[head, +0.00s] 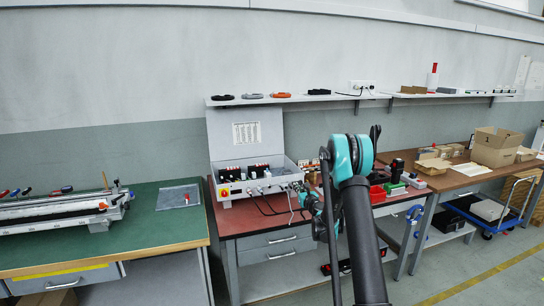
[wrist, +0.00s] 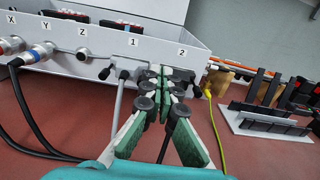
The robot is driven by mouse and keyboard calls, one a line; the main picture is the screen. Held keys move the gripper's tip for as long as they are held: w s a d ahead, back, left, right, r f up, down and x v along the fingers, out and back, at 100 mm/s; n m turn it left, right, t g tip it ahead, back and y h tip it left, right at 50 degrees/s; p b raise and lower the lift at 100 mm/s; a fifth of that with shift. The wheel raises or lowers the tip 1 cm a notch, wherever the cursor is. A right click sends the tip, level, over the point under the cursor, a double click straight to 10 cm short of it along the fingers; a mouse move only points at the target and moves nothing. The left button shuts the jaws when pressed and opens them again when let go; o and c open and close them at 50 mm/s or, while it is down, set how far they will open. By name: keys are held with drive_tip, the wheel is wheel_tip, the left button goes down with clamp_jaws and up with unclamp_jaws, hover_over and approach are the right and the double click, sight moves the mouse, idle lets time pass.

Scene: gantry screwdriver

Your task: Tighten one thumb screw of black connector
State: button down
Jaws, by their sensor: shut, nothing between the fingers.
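In the wrist view, a dark connector (wrist: 122,74) with a grey cable is plugged in under label 1 on the grey control box (wrist: 226,48). A small screw head (wrist: 105,73) shows at its left side. Another connector (wrist: 184,76) sits under label 2, partly hidden by my fingers. I cannot tell for sure which is the task's black connector. My gripper (wrist: 166,76) is shut and empty, its tips between these two connectors, close to the panel. Whether it touches a screw cannot be seen. In the head view, my gripper (head: 299,188) is at the right of the box's front.
Plugs (wrist: 41,52) with black cables fill the X and Y side. A yellow cable (wrist: 214,120) hangs right of my gripper. A white rack with black parts (wrist: 268,122) stands at the right. Red bins (head: 377,194) and a drill are further right. The red tabletop (wrist: 70,105) has cables crossing it.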

drive_tip(key=shift+w+d, duration=0.2)
drive_tip(key=shift+d, duration=0.5)
idle(0.6)
drive_tip(key=v, duration=0.6)
drive_tip(key=shift+r, duration=0.35)
drive_tip(key=shift+d, duration=0.1)
drive_tip(key=w+a, duration=0.3)
drive_tip(key=w, duration=0.2)
drive_tip(key=shift+w+a+f, duration=0.15)
drive_tip(key=shift+a+f, duration=0.1)
idle(0.6)
